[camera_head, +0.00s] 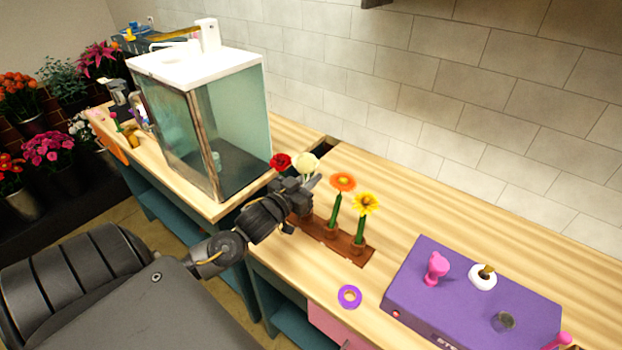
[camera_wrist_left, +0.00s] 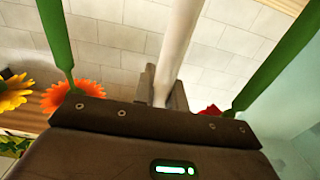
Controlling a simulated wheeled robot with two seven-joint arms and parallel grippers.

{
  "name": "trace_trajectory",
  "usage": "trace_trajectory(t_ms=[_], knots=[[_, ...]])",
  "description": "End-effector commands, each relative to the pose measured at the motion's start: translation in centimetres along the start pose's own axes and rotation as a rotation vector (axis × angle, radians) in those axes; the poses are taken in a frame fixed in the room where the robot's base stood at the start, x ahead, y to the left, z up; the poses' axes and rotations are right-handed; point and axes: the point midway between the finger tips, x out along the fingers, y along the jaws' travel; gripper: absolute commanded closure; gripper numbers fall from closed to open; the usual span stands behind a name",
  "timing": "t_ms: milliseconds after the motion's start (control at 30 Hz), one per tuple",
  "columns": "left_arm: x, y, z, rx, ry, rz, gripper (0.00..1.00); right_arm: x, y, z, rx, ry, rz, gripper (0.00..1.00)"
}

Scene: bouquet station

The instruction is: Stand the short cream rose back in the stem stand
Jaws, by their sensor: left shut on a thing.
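The cream rose (camera_head: 307,163) shows its pale head just above my left gripper (camera_head: 306,186), next to the red flower (camera_head: 280,161). In the left wrist view my left gripper (camera_wrist_left: 163,95) is shut on the rose's pale stem (camera_wrist_left: 179,45), which runs between the fingers. The brown stem stand (camera_head: 350,249) lies on the wooden counter below and beside the gripper. The orange flower (camera_head: 342,182) and the yellow flower (camera_head: 365,203) stand upright in its right part. My gripper hides the stand's left part, so I cannot tell whether the rose's stem end touches it. My right gripper is not in view.
Green stems (camera_wrist_left: 56,45) flank the held stem in the left wrist view. A glass cabinet (camera_head: 234,120) stands to the left. A purple box (camera_head: 440,285) with knobs and a purple tape ring (camera_head: 349,297) are at the right. The counter behind the stand is clear.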

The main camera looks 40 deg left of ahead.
Motion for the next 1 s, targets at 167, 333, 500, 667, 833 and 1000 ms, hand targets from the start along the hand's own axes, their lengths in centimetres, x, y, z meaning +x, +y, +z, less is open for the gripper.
trace_trajectory(t_ms=[167,333,500,667,833,1000], knots=[[0.0,0.0,0.1,0.000,0.000,0.000,1.00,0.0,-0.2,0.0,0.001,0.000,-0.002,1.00],[0.0,0.0,0.4,0.000,0.000,0.000,1.00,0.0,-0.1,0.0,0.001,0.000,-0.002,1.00],[0.0,0.0,0.7,0.000,0.000,0.000,1.00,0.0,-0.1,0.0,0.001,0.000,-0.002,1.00],[0.0,0.0,0.7,0.000,0.001,0.000,1.00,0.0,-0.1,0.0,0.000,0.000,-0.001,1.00],[0.0,0.0,0.8,0.000,0.000,0.000,1.00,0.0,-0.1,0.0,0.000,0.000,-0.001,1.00],[0.0,0.0,1.0,0.000,0.000,0.000,1.00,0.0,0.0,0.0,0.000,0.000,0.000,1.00]])
